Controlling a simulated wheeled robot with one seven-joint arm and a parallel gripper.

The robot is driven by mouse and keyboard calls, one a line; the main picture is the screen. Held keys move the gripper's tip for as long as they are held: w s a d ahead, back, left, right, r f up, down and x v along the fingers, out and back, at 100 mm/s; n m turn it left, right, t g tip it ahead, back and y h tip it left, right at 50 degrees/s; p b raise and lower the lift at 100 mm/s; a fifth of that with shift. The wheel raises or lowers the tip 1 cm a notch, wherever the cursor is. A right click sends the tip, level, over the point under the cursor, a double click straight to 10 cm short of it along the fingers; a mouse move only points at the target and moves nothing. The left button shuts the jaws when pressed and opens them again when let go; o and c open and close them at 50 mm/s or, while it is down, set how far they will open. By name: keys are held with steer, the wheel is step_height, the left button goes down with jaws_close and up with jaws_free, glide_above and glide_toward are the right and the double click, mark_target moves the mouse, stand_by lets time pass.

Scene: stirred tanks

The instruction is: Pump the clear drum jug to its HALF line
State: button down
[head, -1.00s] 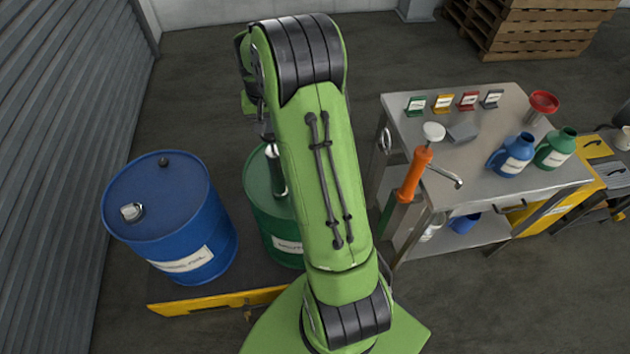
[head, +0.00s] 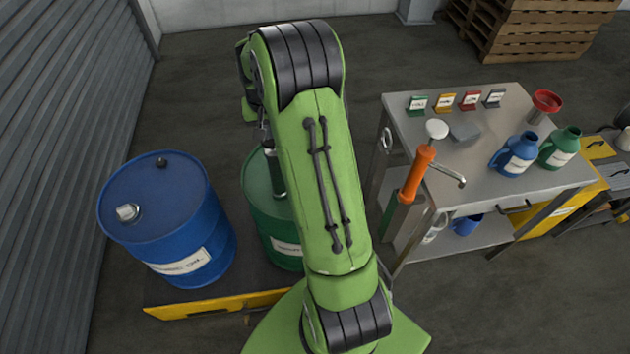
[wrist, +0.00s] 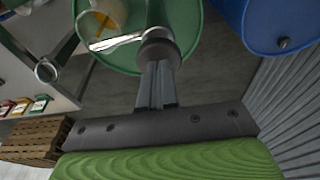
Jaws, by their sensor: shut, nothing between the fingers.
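The green drum (head: 270,205) stands left of the cart, partly hidden by my arm. It also shows at the top of the wrist view (wrist: 188,55). A pump with a dark round top (wrist: 160,48) and a grey body rises from it. Its metal spout (wrist: 115,42) points left in the wrist view. The clear jug (wrist: 92,32) shows beside the pump, cut by the frame edge, with something amber in it. Its HALF line cannot be read. My gripper (wrist: 157,66) is shut and empty, its fingertips at the pump's top; contact cannot be told. The head view hides the jug.
A blue drum (head: 165,225) stands left of the green one on a yellow-edged pallet. The steel cart (head: 490,185) at right holds an orange pump (head: 416,175), a blue jug (head: 515,155), a green jug (head: 560,148) and a red funnel (head: 546,102). A shutter wall bounds the left.

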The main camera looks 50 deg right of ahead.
steer(key=shift+f+b, duration=0.7)
steer(key=shift+f, duration=0.35)
steer(key=shift+r+p, duration=3)
steer(key=shift+r, duration=0.9)
steer(key=shift+f, duration=0.1)
steer(key=shift+f+b, duration=1)
steer(key=shift+f, duration=0.15)
steer(key=shift+r+p, duration=1)
steer(key=shift+r, duration=0.25)
step_height(320, 180, up, 5)
steer(key=p, duration=0.4)
